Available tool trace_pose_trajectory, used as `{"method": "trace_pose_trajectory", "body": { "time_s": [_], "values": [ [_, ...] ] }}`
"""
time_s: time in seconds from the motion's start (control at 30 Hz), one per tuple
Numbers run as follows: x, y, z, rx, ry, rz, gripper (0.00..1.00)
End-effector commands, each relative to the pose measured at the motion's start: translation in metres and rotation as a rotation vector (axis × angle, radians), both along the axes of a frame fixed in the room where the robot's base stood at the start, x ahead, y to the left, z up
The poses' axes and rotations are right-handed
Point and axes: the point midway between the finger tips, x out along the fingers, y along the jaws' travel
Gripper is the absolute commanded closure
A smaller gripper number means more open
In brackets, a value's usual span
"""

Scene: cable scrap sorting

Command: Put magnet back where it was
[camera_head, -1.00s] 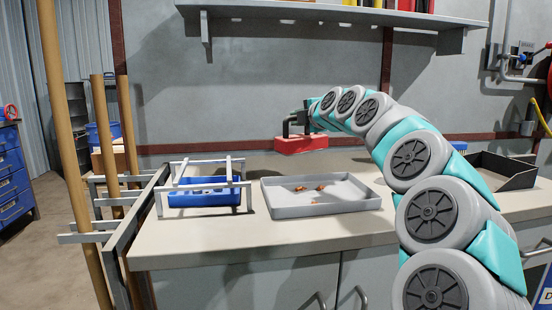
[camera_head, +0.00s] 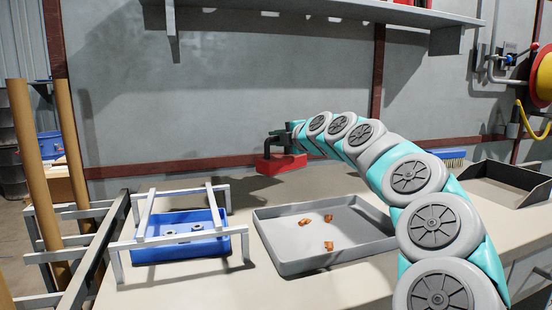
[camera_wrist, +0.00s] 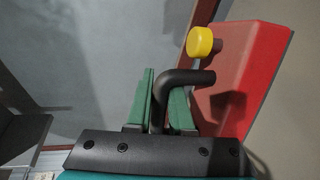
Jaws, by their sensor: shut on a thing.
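The magnet (camera_head: 282,165) is a red block with a black handle, held up in the air above the back of the bench. In the wrist view the red block (camera_wrist: 245,75) shows a yellow knob (camera_wrist: 201,42) and the bent black handle. My gripper (camera_head: 282,137) is shut on that handle; the green fingers (camera_wrist: 160,103) stand on both sides of it in the wrist view. Below and in front is a grey tray (camera_head: 282,262) with a few copper-coloured pieces (camera_head: 328,246). Left of it is a blue bin (camera_head: 150,250) holding small grey pieces, under a light metal frame (camera_head: 240,232).
A dark open tray (camera_head: 500,185) and a blue brush (camera_head: 450,155) lie at the bench's right. A shelf (camera_head: 320,10) overhangs the back wall. Brown posts (camera_head: 28,150) and a dark rail stand at the left. The bench (camera_head: 200,290) is bare in front.

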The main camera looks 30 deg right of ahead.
Motion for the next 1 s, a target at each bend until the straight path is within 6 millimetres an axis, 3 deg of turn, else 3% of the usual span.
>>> {"method": "trace_pose_trajectory", "body": {
  "time_s": [0.37,0.6,0.97,1.0],
  "values": [
    [-0.001,0.000,-0.021,0.000,-0.002,-0.001,1.00],
    [-0.001,0.001,-0.048,0.000,-0.001,0.001,1.00],
    [-0.001,0.000,-0.051,-0.002,-0.003,-0.001,1.00],
    [-0.001,0.000,-0.051,-0.002,-0.002,0.000,0.79]
  ]
}}
